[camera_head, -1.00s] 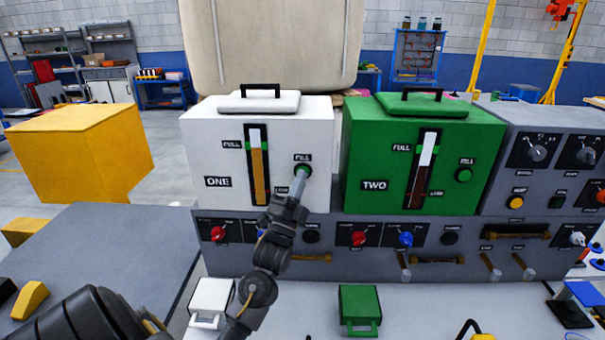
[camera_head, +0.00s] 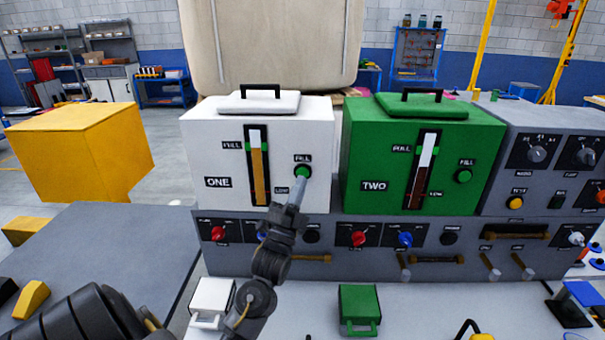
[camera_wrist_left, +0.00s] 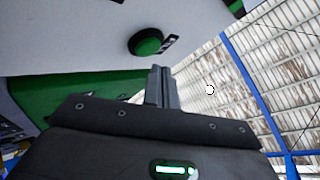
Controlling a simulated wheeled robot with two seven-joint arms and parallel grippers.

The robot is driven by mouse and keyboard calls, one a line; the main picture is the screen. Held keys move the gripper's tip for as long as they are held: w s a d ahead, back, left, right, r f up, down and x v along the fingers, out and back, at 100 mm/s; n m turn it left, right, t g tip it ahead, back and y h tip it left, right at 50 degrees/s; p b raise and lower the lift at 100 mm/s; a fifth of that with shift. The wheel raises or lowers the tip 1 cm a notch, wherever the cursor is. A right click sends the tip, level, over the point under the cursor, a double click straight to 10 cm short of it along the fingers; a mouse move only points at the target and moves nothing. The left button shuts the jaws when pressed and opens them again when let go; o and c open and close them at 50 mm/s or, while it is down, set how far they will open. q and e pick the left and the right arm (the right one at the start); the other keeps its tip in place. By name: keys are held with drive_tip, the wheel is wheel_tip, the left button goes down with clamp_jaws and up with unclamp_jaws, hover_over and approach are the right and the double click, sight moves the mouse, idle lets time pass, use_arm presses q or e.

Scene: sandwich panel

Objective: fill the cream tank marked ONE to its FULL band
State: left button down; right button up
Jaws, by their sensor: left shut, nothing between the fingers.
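The cream tank ONE (camera_head: 205,130) stands on the grey panel, with a black-handled lid on top. Its upright gauge (camera_head: 258,175) shows an amber column reaching about the green mark beside the FULL label (camera_head: 231,146), with white above. Its green FILL button (camera_head: 302,171) is at the right of its front and shows unobstructed. My left gripper (camera_head: 299,190) is shut and empty, its tips just below and in front of that button. In the left wrist view the shut fingers (camera_wrist_left: 162,88) are apart from the green button (camera_wrist_left: 148,42). My right gripper is out of view.
The green tank TWO (camera_head: 365,150) stands close on the right, with its own gauge and green button (camera_head: 463,175). Red and blue knobs (camera_head: 358,239) line the panel below. A yellow box (camera_head: 75,155) is at the left. Small white and green containers (camera_head: 360,305) sit in front.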

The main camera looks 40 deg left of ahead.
use_arm(q)
drive_tip(key=s+d, duration=0.1)
drive_tip(key=s+d+p, duration=0.1)
drive_tip(key=s, duration=0.1)
drive_tip(key=shift+s+d, duration=0.25)
drive_tip(key=shift+d, duration=0.1)
idle(0.4)
